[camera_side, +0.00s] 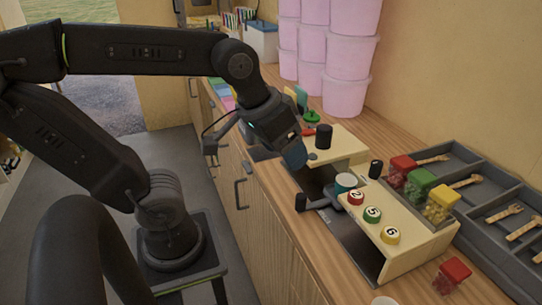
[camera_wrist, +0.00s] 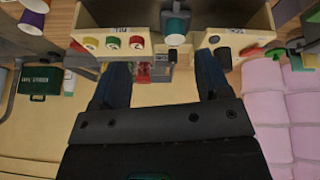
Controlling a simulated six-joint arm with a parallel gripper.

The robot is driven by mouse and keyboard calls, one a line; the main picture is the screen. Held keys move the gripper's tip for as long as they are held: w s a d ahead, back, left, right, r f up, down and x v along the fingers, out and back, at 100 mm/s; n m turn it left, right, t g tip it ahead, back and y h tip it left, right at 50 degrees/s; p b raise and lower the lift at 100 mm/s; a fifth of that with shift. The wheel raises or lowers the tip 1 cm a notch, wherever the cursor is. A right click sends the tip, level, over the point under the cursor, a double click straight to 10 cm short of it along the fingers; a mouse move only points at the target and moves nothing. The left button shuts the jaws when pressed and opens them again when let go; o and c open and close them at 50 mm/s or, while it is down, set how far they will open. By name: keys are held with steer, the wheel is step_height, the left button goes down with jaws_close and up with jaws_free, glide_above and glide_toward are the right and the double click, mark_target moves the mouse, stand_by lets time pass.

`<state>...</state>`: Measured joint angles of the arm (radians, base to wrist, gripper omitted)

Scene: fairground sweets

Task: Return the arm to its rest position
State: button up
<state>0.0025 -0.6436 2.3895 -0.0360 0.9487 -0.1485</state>
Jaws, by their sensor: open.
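My gripper (camera_side: 297,150) hangs above the counter by the cream dispenser, its fingers apart. In the wrist view my gripper (camera_wrist: 162,78) shows two dark blue fingers spread wide with nothing held between them. My gripper is apart from this cup. Its clearance from the dispenser's cream block (camera_side: 345,146) is hard to judge.
The dispenser front (camera_side: 405,253) carries red, green and yellow numbered buttons. Lidded sweet containers (camera_side: 418,186) stand behind it. Stacked pink tubs (camera_side: 347,92) stand at the back. A red-topped jar (camera_side: 452,274) sits near the front.

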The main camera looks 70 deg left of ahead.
steer(key=shift+s+a+f+m, duration=0.15)
steer(key=shift+s+f+m, duration=0.3)
steer(key=shift+s+f, duration=0.1)
steer(key=shift+s+a+f+m, duration=0.15)
steer(key=shift+s+f+m, duration=0.3)
steer(key=shift+s, duration=0.1)
